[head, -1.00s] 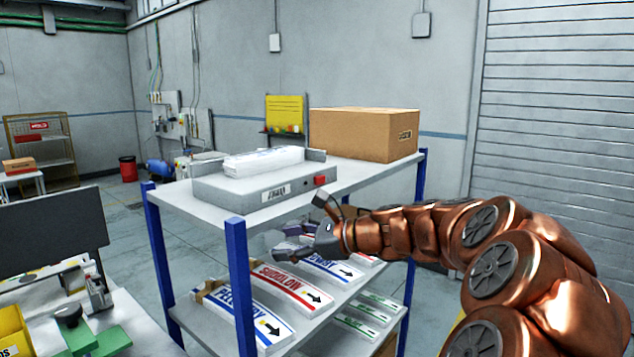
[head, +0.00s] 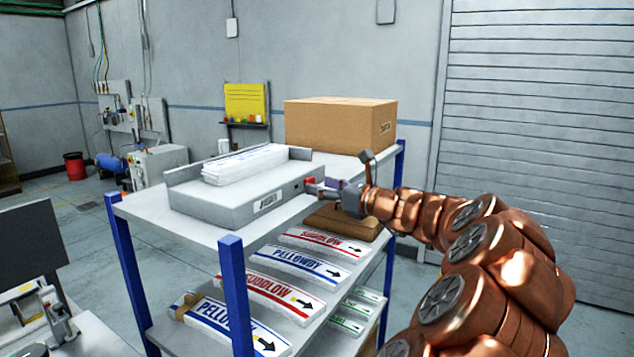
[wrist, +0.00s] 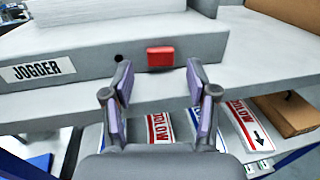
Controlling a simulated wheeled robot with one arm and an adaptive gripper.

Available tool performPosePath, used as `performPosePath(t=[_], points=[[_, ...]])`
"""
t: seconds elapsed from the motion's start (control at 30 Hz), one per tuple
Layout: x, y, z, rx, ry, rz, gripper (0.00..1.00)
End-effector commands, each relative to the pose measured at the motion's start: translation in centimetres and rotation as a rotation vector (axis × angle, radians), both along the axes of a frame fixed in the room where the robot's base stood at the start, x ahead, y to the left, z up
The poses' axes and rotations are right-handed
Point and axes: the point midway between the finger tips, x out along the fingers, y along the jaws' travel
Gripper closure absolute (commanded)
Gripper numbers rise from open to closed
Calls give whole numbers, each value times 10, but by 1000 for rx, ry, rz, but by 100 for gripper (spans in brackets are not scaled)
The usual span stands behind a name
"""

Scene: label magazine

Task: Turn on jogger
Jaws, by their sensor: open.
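The jogger (head: 232,205) is a flat grey box on the shelf unit's top, with a stack of white sheets (head: 243,163) on it. Its "JOGGER" label (wrist: 38,69) and a red rocker switch (wrist: 160,56) show on its front face in the wrist view. A small dark hole (wrist: 119,58) is left of the switch. My gripper (wrist: 160,77) is open and empty, its fingers pointing at the front face with the switch between and just beyond the tips. In the head view my gripper (head: 316,188) is at the jogger's right front end and partly hides the switch.
A cardboard box (head: 340,125) stands behind the jogger on the white top shelf (head: 145,208). Stacks of printed labels (head: 300,265) lie on the lower shelf. A blue post (head: 236,295) stands at the near corner. The top shelf's edge runs below my gripper.

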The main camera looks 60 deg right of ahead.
Motion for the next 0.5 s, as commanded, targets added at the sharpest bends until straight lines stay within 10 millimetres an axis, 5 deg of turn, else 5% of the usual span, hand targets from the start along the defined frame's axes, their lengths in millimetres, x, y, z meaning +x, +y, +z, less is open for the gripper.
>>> performPosePath(t=[0.5], points=[[20,-5,-1,0,1,-5,42]])
